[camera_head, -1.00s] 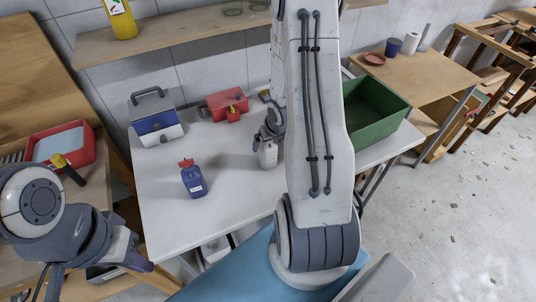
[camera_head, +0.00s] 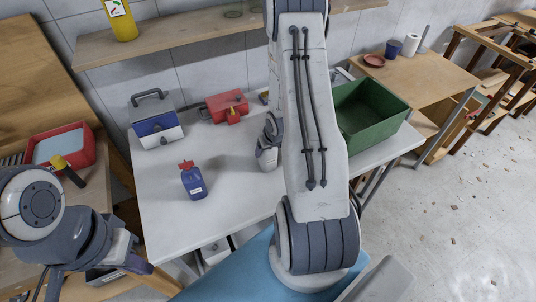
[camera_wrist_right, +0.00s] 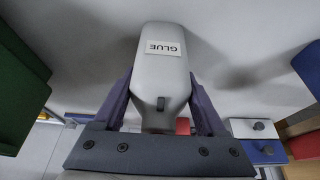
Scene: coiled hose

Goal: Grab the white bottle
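The white bottle (camera_head: 268,160) stands near the middle of the white table, partly hidden by my right arm and gripper. In the right wrist view the bottle (camera_wrist_right: 163,80) is pale grey-white with a GLUE label, shown upside down. My right gripper (camera_wrist_right: 161,85) has one finger on each side of the bottle, and both fingers appear to touch it. In the head view the right gripper (camera_head: 267,146) is at the bottle's upper part. I cannot tell any gap under the bottle. My left gripper (camera_head: 140,263) is low at the left, away from the bottle; its fingertips are unclear.
A blue bottle with a red cap (camera_head: 193,182) stands left of the white bottle. A green bin (camera_head: 372,118) is on the right. A shelf (camera_head: 180,38) runs above the table.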

